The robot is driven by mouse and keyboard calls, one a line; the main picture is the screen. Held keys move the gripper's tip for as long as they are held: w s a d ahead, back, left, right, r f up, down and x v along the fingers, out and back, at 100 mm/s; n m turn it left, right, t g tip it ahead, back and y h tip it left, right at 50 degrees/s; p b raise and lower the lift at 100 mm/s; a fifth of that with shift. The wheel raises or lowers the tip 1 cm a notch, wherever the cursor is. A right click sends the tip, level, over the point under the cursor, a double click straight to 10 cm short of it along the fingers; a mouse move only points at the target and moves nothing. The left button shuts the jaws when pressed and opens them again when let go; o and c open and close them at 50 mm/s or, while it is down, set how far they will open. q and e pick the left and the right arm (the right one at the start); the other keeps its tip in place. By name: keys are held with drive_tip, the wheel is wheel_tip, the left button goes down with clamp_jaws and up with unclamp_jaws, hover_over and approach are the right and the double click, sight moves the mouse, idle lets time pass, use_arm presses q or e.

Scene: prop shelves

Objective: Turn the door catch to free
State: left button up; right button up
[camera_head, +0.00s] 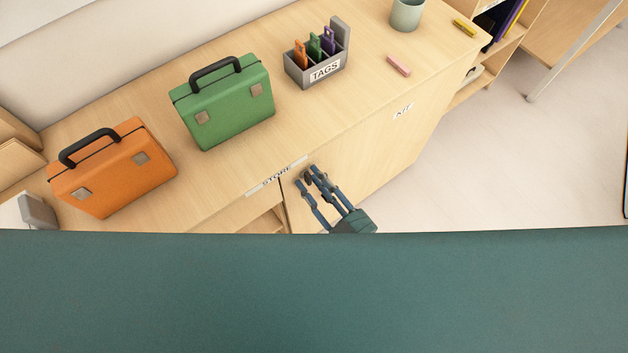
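The cabinet has a pale wooden door (365,160) below its top, to the right of a STORE label (277,174). My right gripper (307,178) is at the upper left of this door, just right of the STORE label. Its two fingers are spread with a gap between them. A small dark part shows near the fingertips; I cannot tell whether it is the door catch or part of the fingers. Contact with the catch cannot be made out. My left gripper is not in view.
An orange case (112,168), a green case (223,102), a TAGS holder (316,68), a pink stick (398,65) and a cup (406,14) stand or lie on the cabinet top (330,110). A KIT label (403,110) is further right. Open floor (510,150) lies right.

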drive_tip(key=shift+s+d, duration=0.1)
drive_tip(key=v, duration=1.1)
drive_tip(key=shift+s+d, duration=0.2)
drive_tip(key=shift+s, duration=0.1)
drive_tip(key=s+d+f+m+g+h, duration=0.1)
drive_tip(key=s+d+f+g+h, duration=0.2)
drive_tip(key=f, duration=0.6)
drive_tip(key=d+f+m+g+h, duration=0.1)
drive_tip(key=d+f+h, duration=0.1)
drive_tip(key=d+f, duration=0.5)
drive_tip(key=s+d+f+m+g+h, duration=0.1)
drive_tip(key=s+d+f+g+h, duration=0.15)
drive_tip(key=f, duration=0.85)
drive_tip(key=s+d+f+g+h, duration=0.1)
drive_tip(key=s+d+f+g, duration=0.1)
drive_tip(key=s+f, duration=0.3)
drive_tip(key=s+d+f+m+g+h, duration=0.1)
drive_tip(key=s+f+g, duration=0.4)
drive_tip(key=s, duration=0.8)
drive_tip(key=shift+d+f+m+h, duration=0.35)
drive_tip(key=shift+f+h, duration=0.2)
drive_tip(key=shift+f, duration=0.1)
drive_tip(key=shift+s, duration=0.1)
